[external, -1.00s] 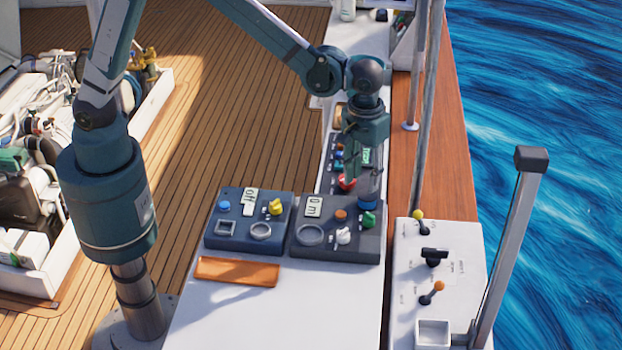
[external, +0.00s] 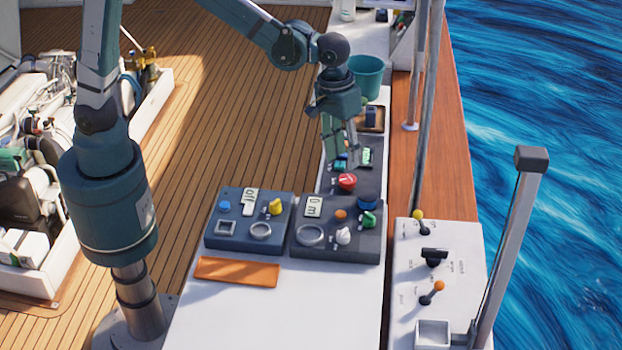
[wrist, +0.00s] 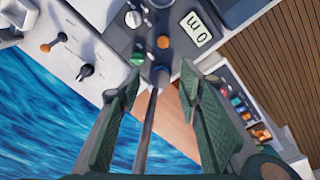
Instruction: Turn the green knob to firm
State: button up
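The green knob (external: 369,219) is at the right edge of the right dark control box (external: 306,252). It also shows in the wrist view (wrist: 137,60), close to the left fingertip in the picture. Its setting and the small labels are too small to read. My gripper (external: 343,162) is above and behind the box, up and left of the knob in the external view, apart from it. In the wrist view my gripper (wrist: 160,78) has its two fingers spread, with nothing held between them.
The same box carries an orange button (external: 341,215), a white knob (external: 344,236) and a display (external: 313,206). A second box (external: 222,243) with a yellow knob (external: 275,207) stands to its left. A red knob (external: 347,182) is behind. A lever panel (external: 408,275) is at right.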

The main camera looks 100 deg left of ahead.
jog(key=s+a+r+m+t+b, duration=0.2)
jog(key=s+r, duration=0.4)
jog(key=s, duration=0.5)
jog(key=shift+s+a+m, duration=0.2)
jog(key=shift+a+m, duration=0.3)
jog(key=shift+a, duration=0.05)
dwell(0.6)
jog(key=shift+s, duration=0.1)
jog(key=s+a+f+m+t+b, duration=0.1)
jog(key=s+f+m+t+b, duration=0.1)
jog(key=s, duration=0.8)
jog(key=s+a+f+m+t+b, duration=0.1)
jog(key=s+a+f+m+b, duration=0.1)
jog(key=s, duration=0.9)
jog(key=shift+a+m+t+b, duration=0.3)
jog(key=shift+m+t+b, duration=0.15)
jog(key=shift+m, duration=0.55)
